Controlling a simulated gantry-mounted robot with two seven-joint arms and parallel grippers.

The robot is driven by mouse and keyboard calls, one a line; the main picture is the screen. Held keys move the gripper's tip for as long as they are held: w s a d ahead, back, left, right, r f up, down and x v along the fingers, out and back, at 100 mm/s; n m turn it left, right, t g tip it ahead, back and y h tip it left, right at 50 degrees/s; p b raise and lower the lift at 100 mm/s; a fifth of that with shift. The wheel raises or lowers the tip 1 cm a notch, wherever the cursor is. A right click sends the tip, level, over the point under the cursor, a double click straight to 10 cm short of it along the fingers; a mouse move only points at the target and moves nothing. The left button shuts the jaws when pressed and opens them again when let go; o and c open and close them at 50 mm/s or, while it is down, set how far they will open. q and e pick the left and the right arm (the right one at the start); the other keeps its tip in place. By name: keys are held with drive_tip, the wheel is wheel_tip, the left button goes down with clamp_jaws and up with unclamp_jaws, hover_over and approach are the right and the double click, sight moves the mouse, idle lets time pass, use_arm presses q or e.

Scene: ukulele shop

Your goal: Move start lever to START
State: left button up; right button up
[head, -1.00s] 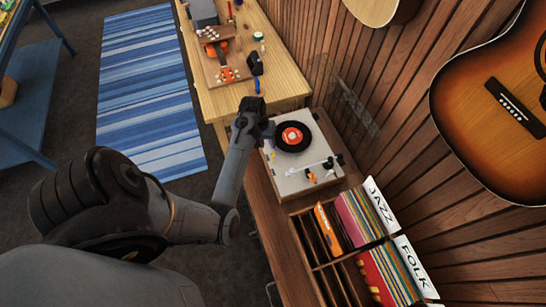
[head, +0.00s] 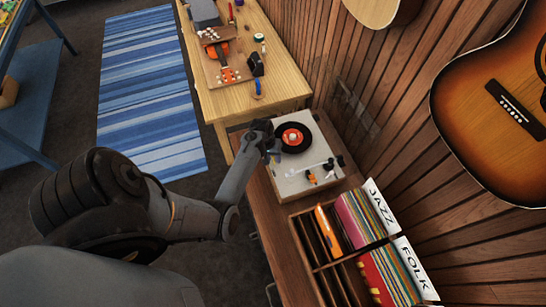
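The turntable (head: 293,184) has a pale top plate in a wooden case and stands on the wooden cabinet. A black record with a red label (head: 293,137) lies on its platter. A white tonearm (head: 318,166) crosses the near part of the plate. Small orange and dark controls (head: 311,178) sit near the tonearm; I cannot tell which is the start lever or how it is set. My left gripper (head: 274,151) is at the turntable's left edge, beside the record. Its fingers are too small and dark to tell open from shut. My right gripper is not in view.
A record bin (head: 322,267) with JAZZ and FOLK dividers is on the near part of the cabinet. A wooden workbench (head: 222,100) with a ukulele (head: 223,50) and tools stands beyond. The slatted wall and a hanging guitar (head: 490,95) bound the right side.

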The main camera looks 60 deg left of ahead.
use_arm(q)
clamp_jaws()
